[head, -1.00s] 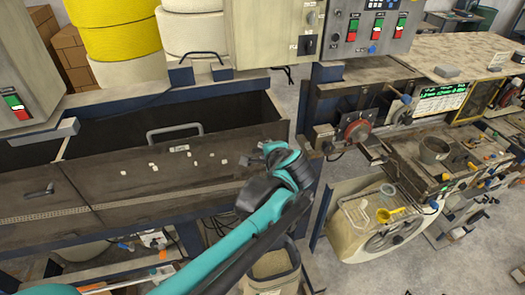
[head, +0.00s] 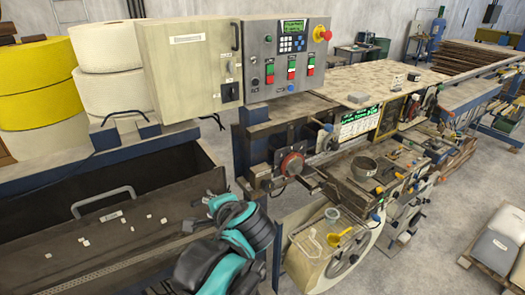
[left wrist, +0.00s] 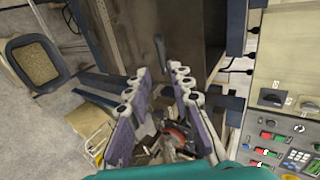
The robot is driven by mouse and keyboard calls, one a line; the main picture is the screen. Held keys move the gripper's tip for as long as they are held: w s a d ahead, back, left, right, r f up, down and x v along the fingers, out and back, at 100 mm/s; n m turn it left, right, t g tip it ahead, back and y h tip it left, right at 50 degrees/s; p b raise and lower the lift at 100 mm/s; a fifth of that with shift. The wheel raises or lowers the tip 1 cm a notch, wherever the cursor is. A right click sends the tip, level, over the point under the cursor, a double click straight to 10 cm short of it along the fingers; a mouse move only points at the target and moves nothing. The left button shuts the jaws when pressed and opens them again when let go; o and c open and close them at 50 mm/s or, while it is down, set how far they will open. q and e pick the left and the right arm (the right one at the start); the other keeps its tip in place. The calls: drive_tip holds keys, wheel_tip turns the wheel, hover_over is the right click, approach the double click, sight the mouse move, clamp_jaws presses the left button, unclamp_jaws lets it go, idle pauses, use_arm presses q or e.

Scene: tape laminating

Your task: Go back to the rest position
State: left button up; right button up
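My left arm (head: 232,240) shows at the bottom of the head view, folded in front of the dark bin's front panel. Its gripper fingers cannot be made out there. In the left wrist view my left gripper (left wrist: 160,75) has its two fingers apart with nothing held between them. Machine parts show beyond the gap. My right gripper is in neither view.
The dark open bin (head: 35,200) with a handle and small white bits stands at the left. The control cabinet (head: 195,65) and button panel (head: 285,60) are above. The machine bench (head: 350,180) and reel housing (head: 310,265) stand right of my arm. Open floor (head: 430,250) lies further right.

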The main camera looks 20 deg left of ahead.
use_arm(q)
drive_tip(key=s+d+f+n+h+b, duration=0.2)
drive_tip(key=f+b, duration=0.5)
drive_tip(key=f, duration=0.5)
drive_tip(key=s+d+f+n+h+b, duration=0.3)
drive_tip(key=f+b, duration=0.5)
drive_tip(key=f, duration=0.5)
drive_tip(key=s+d+f+n+h+b, duration=0.3)
drive_tip(key=f+b, duration=0.5)
drive_tip(key=f, duration=0.4)
drive_tip(key=shift+s+d+f, duration=0.35)
drive_tip(key=shift+d, duration=0.5)
